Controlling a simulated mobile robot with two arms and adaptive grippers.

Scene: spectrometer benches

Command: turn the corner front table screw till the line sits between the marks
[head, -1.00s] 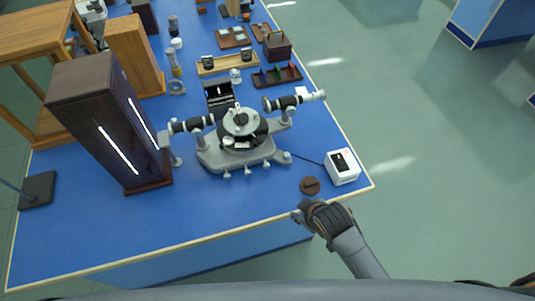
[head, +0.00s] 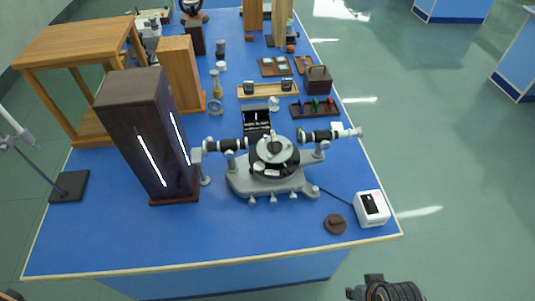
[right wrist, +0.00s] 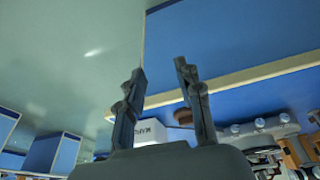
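The grey spectrometer (head: 272,165) stands on the blue table (head: 120,235), with a round table in its middle and a telescope tube (head: 325,135) pointing right. Several small levelling screws (head: 276,198) show along its front base edge; the table's own screws are too small to tell apart. In the right wrist view the base and its knobs (right wrist: 258,124) show at the lower right, upside down. My right gripper (head: 368,284) is at the bottom of the head view, off the table's front edge, well apart from the spectrometer. In the right wrist view (right wrist: 160,68) its fingers are apart and empty.
A white box (head: 371,209) with a cable and a brown disc (head: 335,224) lie at the table's front right corner. A tall dark lamp housing (head: 147,140) stands left of the spectrometer. The front left of the table is clear.

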